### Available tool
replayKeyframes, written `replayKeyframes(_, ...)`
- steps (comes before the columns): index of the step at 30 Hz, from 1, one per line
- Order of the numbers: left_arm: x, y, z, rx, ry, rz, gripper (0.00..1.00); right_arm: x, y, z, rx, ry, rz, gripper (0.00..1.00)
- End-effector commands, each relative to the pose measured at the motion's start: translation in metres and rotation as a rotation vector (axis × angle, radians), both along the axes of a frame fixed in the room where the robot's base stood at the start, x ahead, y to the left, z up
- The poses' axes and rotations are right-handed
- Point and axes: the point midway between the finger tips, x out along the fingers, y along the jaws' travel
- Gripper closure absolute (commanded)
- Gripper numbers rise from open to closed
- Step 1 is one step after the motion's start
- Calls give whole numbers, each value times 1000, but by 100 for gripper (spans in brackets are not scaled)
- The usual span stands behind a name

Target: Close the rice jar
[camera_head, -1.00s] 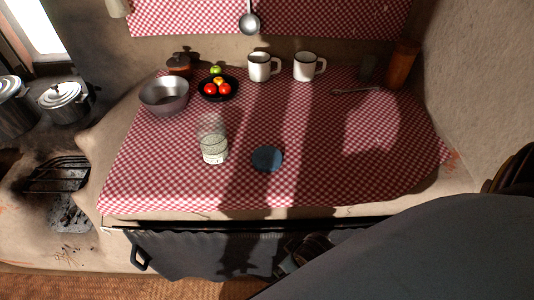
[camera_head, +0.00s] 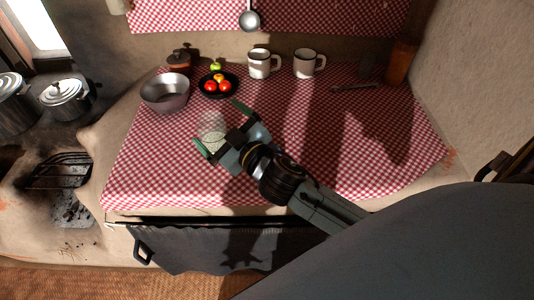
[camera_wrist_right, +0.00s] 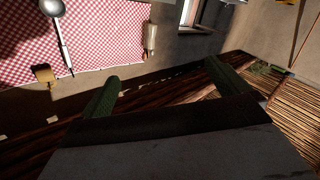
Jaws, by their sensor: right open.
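The rice jar (camera_head: 212,127) is a clear glass jar with pale contents, standing on the checked cloth left of the middle in the head view. My right gripper (camera_head: 217,121) is open, its green fingers spread, and it overlaps the jar in that view. I cannot tell its height above the jar. In the right wrist view the open fingers (camera_wrist_right: 163,82) have nothing between them, and no jar shows there. The blue round lid is hidden now behind my right gripper and arm. My left gripper is not in view.
A metal bowl (camera_head: 166,92), a black dish (camera_head: 207,94) of fruit and two white mugs (camera_head: 259,64) (camera_head: 304,66) stand behind. A ladle (camera_head: 249,20) hangs on the wall; it also shows in the right wrist view (camera_wrist_right: 64,40). The cloth's right side (camera_head: 385,145) is mostly clear.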

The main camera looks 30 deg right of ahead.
Motion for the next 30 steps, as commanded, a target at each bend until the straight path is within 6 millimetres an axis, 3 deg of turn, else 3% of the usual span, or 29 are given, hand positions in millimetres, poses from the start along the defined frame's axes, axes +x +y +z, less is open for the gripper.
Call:
replayKeyframes(1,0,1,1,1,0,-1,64,10,18,27,-39,-119,98,0)
replayKeyframes(3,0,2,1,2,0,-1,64,14,47,54,-93,-259,256,0)
replayKeyframes(6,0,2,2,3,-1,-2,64,8,87,75,-202,-399,509,0)
replayKeyframes(10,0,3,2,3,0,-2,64,-9,124,67,-398,-454,855,0)
replayKeyframes(14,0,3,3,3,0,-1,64,-20,125,29,-650,-348,1164,0)
replayKeyframes(17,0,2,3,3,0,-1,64,-19,96,-8,-865,-151,1339,0)
replayKeyframes(21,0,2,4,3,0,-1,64,-7,20,-43,-1143,238,1441,0)
replayKeyframes(27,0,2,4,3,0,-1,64,6,-87,-45,-1367,739,1360,0)
replayKeyframes(30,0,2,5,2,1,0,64,7,-116,-40,-1407,880,1307,0)
